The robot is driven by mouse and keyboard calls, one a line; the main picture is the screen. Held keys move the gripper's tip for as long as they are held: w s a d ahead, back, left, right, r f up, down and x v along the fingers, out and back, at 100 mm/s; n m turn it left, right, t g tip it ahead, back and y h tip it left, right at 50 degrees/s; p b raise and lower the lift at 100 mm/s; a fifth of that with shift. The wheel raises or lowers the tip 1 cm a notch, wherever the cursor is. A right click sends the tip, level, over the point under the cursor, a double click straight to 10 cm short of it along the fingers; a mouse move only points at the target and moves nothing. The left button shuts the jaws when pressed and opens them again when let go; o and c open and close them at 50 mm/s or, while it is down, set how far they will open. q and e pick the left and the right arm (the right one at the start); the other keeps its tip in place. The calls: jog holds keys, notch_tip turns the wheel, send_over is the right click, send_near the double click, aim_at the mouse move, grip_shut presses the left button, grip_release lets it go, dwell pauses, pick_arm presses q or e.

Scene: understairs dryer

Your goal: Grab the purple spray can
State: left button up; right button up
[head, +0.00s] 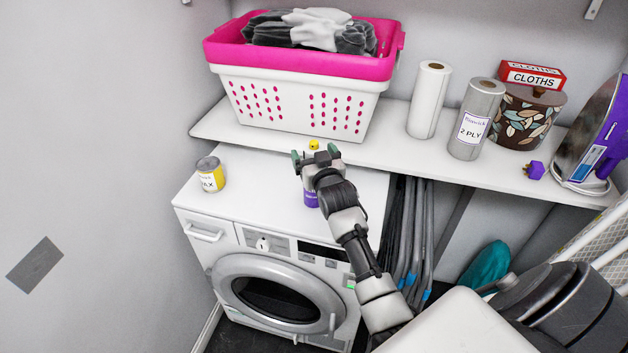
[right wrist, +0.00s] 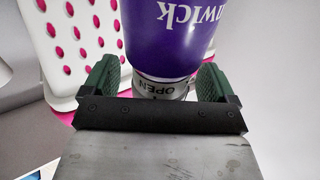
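The purple spray can (head: 310,199) stands on top of the white washing machine (head: 248,216), mostly hidden behind my right gripper (head: 316,156) in the head view. A small yellow piece, probably its top, shows just beyond the fingers. In the right wrist view the can (right wrist: 188,35) appears upside down, with a purple body and a silver collar marked OPEN. The green fingers of my right gripper (right wrist: 157,85) are apart on either side of the collar, with a visible gap at the left. My left gripper is not in view.
A yellow and white wax tin (head: 211,174) stands at the machine's left. The shelf (head: 380,150) above holds a pink and white laundry basket (head: 290,95), paper rolls (head: 476,118), a patterned pot (head: 527,115) and an iron (head: 595,140). Grey-handled tools stand beneath it.

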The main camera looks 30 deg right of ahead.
jog(key=c, duration=1.4)
jog(key=shift+c, duration=0.2)
